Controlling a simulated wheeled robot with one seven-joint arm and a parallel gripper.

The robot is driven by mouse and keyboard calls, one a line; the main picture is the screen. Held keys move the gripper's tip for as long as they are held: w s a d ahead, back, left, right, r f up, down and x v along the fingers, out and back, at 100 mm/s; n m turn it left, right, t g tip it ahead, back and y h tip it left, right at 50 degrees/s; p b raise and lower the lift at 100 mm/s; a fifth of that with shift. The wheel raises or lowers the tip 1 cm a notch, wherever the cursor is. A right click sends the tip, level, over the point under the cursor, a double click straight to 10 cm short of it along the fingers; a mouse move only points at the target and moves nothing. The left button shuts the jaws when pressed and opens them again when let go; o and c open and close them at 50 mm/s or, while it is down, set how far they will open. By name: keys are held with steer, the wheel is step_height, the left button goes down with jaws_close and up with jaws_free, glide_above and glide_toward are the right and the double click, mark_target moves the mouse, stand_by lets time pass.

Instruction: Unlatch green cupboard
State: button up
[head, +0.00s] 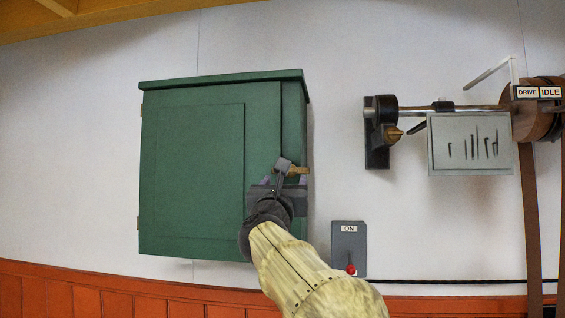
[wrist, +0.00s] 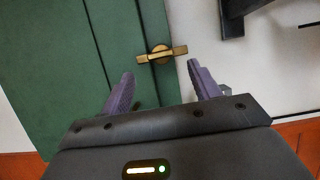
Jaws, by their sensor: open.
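The green cupboard (head: 190,180) hangs on the white wall in the head view, its door shut and its hinges on the left edge. A brass turn latch (wrist: 161,54) sits near the door's right edge; in the wrist view its bar lies crosswise over the edge. My gripper (wrist: 158,76) is open, with its two purple fingers on either side of and just short of the latch. I see no contact. In the head view my gripper (head: 290,172) covers part of the latch, and a bit of brass (head: 299,170) shows beside it.
Right of the cupboard, a grey switch box (head: 348,243) marked ON with a red knob is on the wall. Wall between cupboard and shaft is bare.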

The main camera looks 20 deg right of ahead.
steer(key=p+x, duration=0.3)
steer(key=x, duration=0.4)
steer(key=shift+f, duration=0.1)
steer(key=c, duration=1)
